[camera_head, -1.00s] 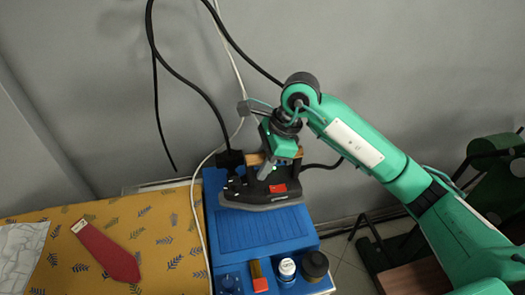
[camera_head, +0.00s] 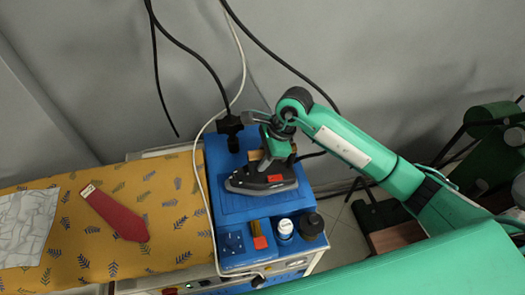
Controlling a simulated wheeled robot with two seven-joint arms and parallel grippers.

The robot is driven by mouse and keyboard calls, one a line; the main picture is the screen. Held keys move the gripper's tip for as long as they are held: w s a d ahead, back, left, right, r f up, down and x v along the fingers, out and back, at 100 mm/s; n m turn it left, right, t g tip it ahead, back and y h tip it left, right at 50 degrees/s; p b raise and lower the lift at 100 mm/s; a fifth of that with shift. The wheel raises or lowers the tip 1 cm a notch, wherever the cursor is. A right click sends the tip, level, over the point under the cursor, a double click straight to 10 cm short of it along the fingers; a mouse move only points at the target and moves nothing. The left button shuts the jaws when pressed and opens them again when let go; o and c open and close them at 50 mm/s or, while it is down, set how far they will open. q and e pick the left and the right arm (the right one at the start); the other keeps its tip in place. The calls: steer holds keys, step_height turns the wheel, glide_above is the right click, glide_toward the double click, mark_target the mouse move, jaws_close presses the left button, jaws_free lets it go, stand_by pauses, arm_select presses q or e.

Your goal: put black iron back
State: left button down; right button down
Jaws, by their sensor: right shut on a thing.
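The black iron (camera_head: 262,180) has a grey soleplate, a red label and a brown wooden handle (camera_head: 255,155). It is over the blue mat (camera_head: 226,151) on top of the ironing station. I cannot tell whether its soleplate touches the mat. My right gripper (camera_head: 268,156) comes from the right and is shut on the iron's handle, hiding part of it. My left gripper is not in view.
A white-capped bottle (camera_head: 284,228), a dark jar (camera_head: 311,224) and an orange-red item (camera_head: 260,241) stand at the mat's front edge. A red tie (camera_head: 117,214) lies on the yellow patterned board (camera_head: 65,240). Cables (camera_head: 190,85) hang above.

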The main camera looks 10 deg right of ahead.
mark_target(255, 183)
steer(key=shift+f+p, duration=0.3)
steer(key=shift+f, duration=0.45)
steer(key=shift+w+f, duration=0.1)
steer(key=shift+f, duration=0.2)
steer(key=shift+f, duration=0.15)
steer(key=c, duration=1.6)
jaws_free()
steer(key=shift+f, duration=0.25)
steer(key=o, duration=0.4)
steer(key=shift+o, duration=0.2)
steer(key=shift+s+r, duration=0.1)
steer(key=shift+s, duration=0.1)
